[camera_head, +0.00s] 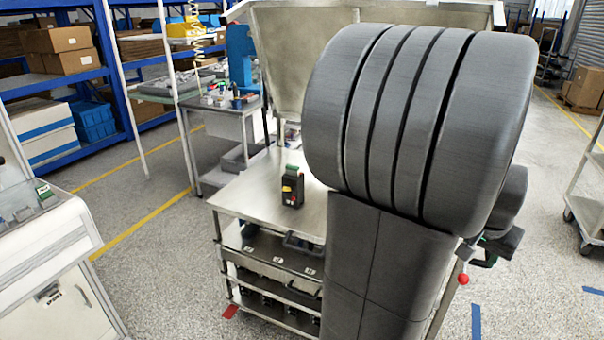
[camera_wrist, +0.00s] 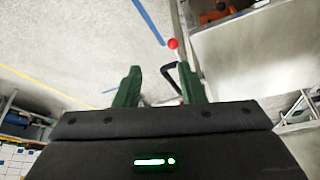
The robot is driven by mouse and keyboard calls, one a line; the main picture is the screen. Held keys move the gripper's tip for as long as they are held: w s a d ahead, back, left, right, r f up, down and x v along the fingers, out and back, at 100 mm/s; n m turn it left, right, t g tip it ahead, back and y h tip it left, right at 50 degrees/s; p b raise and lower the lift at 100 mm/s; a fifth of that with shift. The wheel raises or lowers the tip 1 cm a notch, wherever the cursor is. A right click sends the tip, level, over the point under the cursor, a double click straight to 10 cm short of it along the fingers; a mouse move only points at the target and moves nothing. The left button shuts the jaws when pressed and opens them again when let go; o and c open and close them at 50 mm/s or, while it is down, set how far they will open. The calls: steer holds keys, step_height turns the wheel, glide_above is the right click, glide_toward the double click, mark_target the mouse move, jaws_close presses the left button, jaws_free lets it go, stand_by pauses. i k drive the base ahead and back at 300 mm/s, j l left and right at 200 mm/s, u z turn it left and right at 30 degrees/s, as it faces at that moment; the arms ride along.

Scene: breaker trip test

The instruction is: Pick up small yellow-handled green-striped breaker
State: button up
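The breaker (camera_head: 292,186) is a small black block with a green top and a yellow handle. It stands upright on the steel tabletop (camera_head: 258,190), left of my large dark arm in the head view. I cannot make it out in the wrist view. My gripper shows in the wrist view (camera_wrist: 160,78) with its two green fingers spread apart and nothing held between them. In the head view my gripper is partly hidden behind my arm at the right, away from the breaker and past the table's right side.
A red ball knob (camera_head: 463,280) is on the table's right side, and also shows beyond my fingers in the wrist view (camera_wrist: 173,43). A steel hood (camera_head: 300,50) rises behind the tabletop. A white cabinet (camera_head: 45,250) stands at left. Tabletop around the breaker is clear.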

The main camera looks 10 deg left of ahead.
mark_target(294, 179)
steer(key=i+j+u, duration=0.3)
steer(key=i+j, duration=0.35)
steer(key=j, duration=0.15)
steer(key=i+j+u, duration=0.3)
steer(key=i+j, duration=0.35)
